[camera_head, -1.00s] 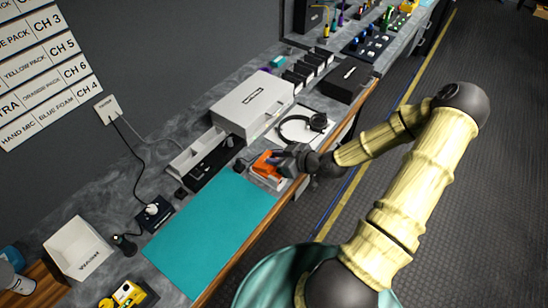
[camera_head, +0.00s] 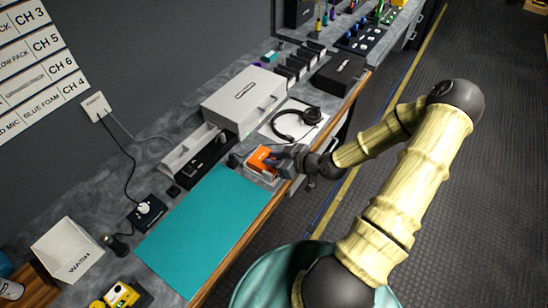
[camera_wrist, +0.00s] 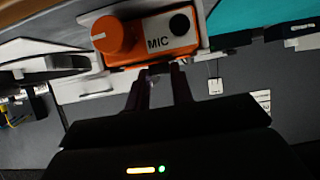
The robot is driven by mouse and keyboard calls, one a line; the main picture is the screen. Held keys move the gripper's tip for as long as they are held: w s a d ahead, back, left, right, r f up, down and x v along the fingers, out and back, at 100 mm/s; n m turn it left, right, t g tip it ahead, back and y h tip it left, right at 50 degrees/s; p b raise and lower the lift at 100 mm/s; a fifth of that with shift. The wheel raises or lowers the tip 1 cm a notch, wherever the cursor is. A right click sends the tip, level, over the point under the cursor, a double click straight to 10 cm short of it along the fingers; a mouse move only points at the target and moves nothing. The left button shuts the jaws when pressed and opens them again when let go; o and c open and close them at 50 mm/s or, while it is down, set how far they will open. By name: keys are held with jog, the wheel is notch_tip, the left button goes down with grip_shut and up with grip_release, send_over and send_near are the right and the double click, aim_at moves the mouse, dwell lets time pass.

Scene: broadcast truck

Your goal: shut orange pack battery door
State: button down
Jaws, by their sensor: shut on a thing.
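The orange pack (camera_head: 262,158) sits in a pale holder (camera_head: 260,174) on the counter, just beyond the far right corner of the teal mat. In the wrist view the orange pack (camera_wrist: 150,38) shows an orange knob, a dark round socket and the word MIC on a white face. My gripper (camera_head: 278,160) reaches it from the right; its two dark fingers (camera_wrist: 163,72) meet the pack's near edge and are shut on a part there. The battery door cannot be made out; the fingers and the pack's edge hide that spot.
The teal mat (camera_head: 205,228) lies clear on the near side. Headphones (camera_head: 298,122) lie just beyond the pack, with a white case (camera_head: 243,97) behind them. A long pale tray (camera_head: 190,150) stands to the left. The wooden counter edge (camera_head: 262,214) runs along the right.

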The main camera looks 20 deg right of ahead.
jog(key=c, duration=1.2)
grip_release()
jog(key=shift+f, duration=0.1)
jog(key=shift+s+d+r, duration=0.35)
jog(key=shift+s+d, duration=0.05)
jog(key=shift+s, duration=0.05)
jog(key=p+v, duration=0.4)
jog(key=v, duration=1.2)
